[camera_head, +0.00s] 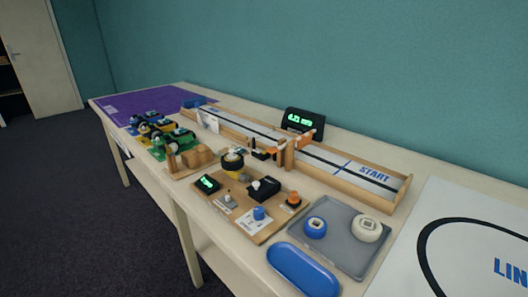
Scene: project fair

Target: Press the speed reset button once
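A wooden control board (235,221) lies on the table in the middle of the head view. It carries a small green-lit display (208,183), a black box with a white knob (263,188), an orange button on a dark base (294,199), a blue knob (258,213) and a small grey switch (229,201). A larger black display (303,121) with green digits stands behind the track. The labels are too small to read, so I cannot tell which control is the speed reset button. Neither gripper is in view.
A long wooden track (355,180) marked START runs behind the board. A grey tray (345,239) with blue and white round parts and an empty blue tray (302,271) stand at right front. Several small cars (171,136) sit at left. A line mat (450,270) lies far right.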

